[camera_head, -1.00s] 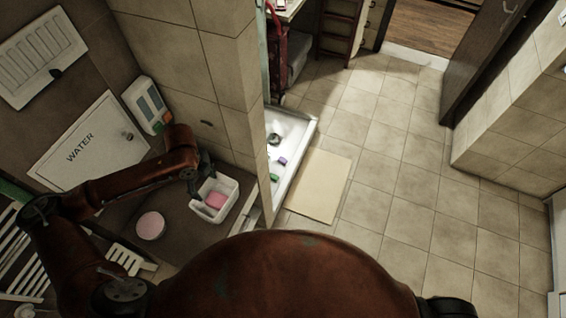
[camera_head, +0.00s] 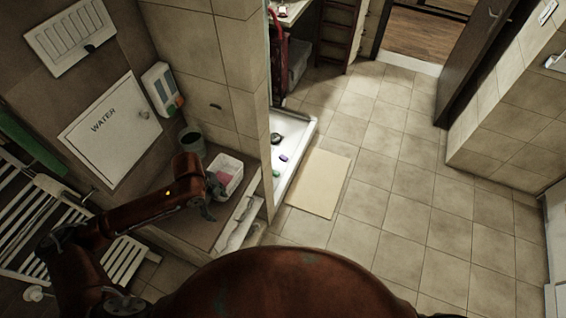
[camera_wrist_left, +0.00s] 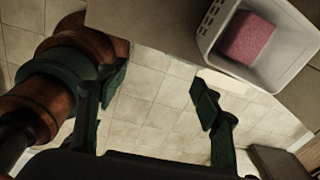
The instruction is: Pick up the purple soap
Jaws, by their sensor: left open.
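The purple soap (camera_head: 283,157) lies small in the white shower tray (camera_head: 297,158), behind the tiled wall's edge in the head view. A green piece (camera_head: 276,172) lies near it. My left gripper (camera_head: 212,198) is beside the near side of a white basket (camera_head: 237,181), to the left of the shower tray and well apart from the soap. In the left wrist view its two fingers (camera_wrist_left: 158,95) are spread, with only floor tiles seen between them. The soap is not seen in the left wrist view. My right gripper is not in view.
The basket holds a pink block (camera_wrist_left: 248,38) and stands on a brown ledge (camera_head: 205,229). A dark bucket (camera_head: 192,141) stands behind it. The tiled wall (camera_head: 230,85) separates ledge and shower. A beige mat (camera_head: 318,183) lies on open floor.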

